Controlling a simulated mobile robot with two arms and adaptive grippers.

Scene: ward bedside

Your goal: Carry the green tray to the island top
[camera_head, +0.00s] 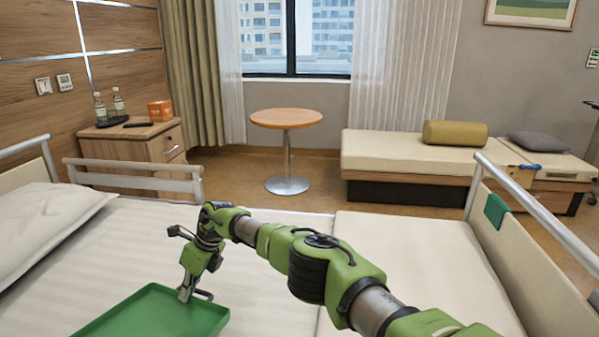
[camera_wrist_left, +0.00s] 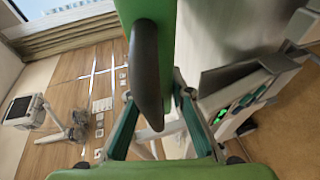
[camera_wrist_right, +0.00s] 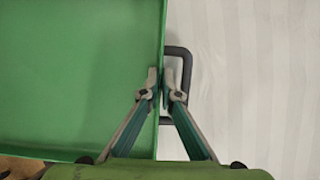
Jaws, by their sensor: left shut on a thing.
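The green tray (camera_head: 155,315) is at the bottom left of the head view, over the white bed, its near part cut off. I cannot tell whether it rests on the bed or hangs just above it. My right gripper (camera_head: 187,293) is at its right edge; in the right wrist view its fingertips (camera_wrist_right: 161,82) are closed on the tray's rim (camera_wrist_right: 162,30), beside a dark loop handle (camera_wrist_right: 187,85). My left gripper (camera_wrist_left: 167,95) shows only in its wrist view, shut on the tray's edge (camera_wrist_left: 183,30), with a dark handle (camera_wrist_left: 146,65) partly hiding the fingers. No island top is recognisable.
The bed (camera_head: 255,305) has metal side rails (camera_head: 135,184) and a pillow (camera_head: 45,225). Beyond stand a bedside cabinet (camera_head: 150,150) with bottles, a round table (camera_head: 287,118) with a bare top, and a cushioned bench (camera_head: 385,150). Floor shows around the table.

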